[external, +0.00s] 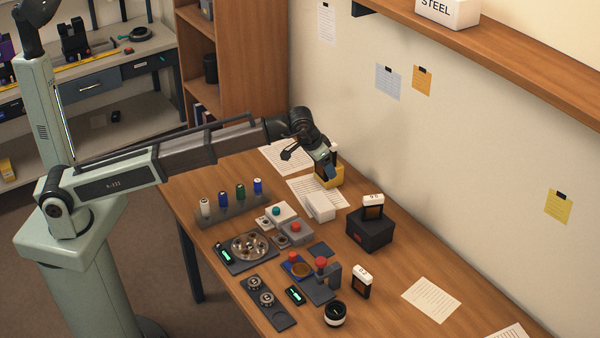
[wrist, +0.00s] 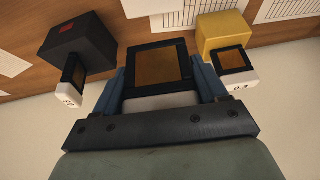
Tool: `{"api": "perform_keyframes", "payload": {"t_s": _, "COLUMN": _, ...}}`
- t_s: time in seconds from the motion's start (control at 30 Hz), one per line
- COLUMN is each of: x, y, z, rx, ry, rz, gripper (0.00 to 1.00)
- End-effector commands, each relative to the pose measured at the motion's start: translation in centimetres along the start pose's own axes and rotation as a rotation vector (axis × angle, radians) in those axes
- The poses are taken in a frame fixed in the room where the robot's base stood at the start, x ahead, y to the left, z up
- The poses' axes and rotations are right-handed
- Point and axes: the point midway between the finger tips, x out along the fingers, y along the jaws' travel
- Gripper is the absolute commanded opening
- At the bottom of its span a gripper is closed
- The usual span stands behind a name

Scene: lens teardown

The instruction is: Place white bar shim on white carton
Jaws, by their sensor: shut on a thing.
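My gripper (wrist: 158,75) is shut on a shim with a black frame, an amber window and a white bar end (wrist: 160,66), held between its blue fingers. Any marking on that white end cannot be read. In the external view my gripper (external: 331,170) is over the far part of the table, by the yellow carton (external: 336,182), and the held shim cannot be made out. The white carton (external: 319,208) stands on the table nearer the camera, its top bare. It also shows at the top of the wrist view (wrist: 150,8), apart from the held shim.
A black carton (external: 369,236) bears a shim (external: 373,208); another shim (external: 361,282) stands on the table. In the wrist view a shim (wrist: 236,64) is at the yellow carton (wrist: 221,31). Button boxes (external: 290,226) and a rack of colored bottles (external: 232,209) stand near the white carton.

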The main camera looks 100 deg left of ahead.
Motion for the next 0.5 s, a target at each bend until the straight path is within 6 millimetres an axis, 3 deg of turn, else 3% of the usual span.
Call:
{"api": "perform_keyframes", "payload": {"t_s": 0.07, "x": 0.1, "y": 0.1, "z": -0.6, "rx": -0.021, "ry": -0.008, "rz": -0.011, "gripper": 0.42}}
{"api": "perform_keyframes", "payload": {"t_s": 0.27, "x": 0.8, "y": -0.2, "z": 0.2, "rx": -0.066, "ry": -0.022, "rz": -0.022, "gripper": 0.42}}
{"api": "perform_keyframes", "payload": {"t_s": 0.5, "x": 4.1, "y": -0.2, "z": 1.7, "rx": -0.066, "ry": -0.022, "rz": -0.022, "gripper": 0.42}}
